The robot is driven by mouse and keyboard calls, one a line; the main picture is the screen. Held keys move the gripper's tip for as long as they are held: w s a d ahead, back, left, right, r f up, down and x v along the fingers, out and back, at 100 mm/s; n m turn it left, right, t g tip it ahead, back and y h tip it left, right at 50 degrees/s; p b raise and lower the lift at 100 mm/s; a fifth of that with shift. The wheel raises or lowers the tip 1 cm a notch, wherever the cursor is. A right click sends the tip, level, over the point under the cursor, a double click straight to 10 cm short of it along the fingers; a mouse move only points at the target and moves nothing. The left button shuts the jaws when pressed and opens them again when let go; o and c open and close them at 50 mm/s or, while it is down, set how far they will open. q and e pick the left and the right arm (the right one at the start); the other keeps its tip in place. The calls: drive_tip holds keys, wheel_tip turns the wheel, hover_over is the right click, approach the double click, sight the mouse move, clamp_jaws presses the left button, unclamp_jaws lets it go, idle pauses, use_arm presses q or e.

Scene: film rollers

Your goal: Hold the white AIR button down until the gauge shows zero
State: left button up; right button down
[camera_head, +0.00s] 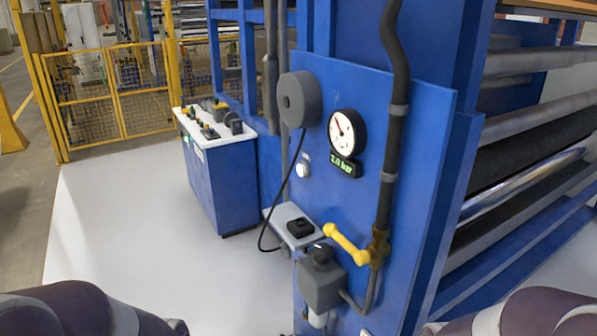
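The white button (303,170) sits on the blue machine panel (424,150), below a small label too small to read. Nothing touches the button. The round gauge (347,132) is up and to the right of it, with a white face, black rim and a red needle pointing to the upper left. A small display (345,167) under the gauge shows green figures in bar; the first digit is hard to read, but it does not look like zero. Parts of my two arms show at the bottom left and bottom right corners. Both grippers are out of view.
A yellow valve handle (346,244), a grey box (321,281) and a small shelf with a black device (300,228) stick out below the button. A grey drum (299,100) and a dark pipe (392,150) flank the gauge. White floor (140,240) lies clear at left.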

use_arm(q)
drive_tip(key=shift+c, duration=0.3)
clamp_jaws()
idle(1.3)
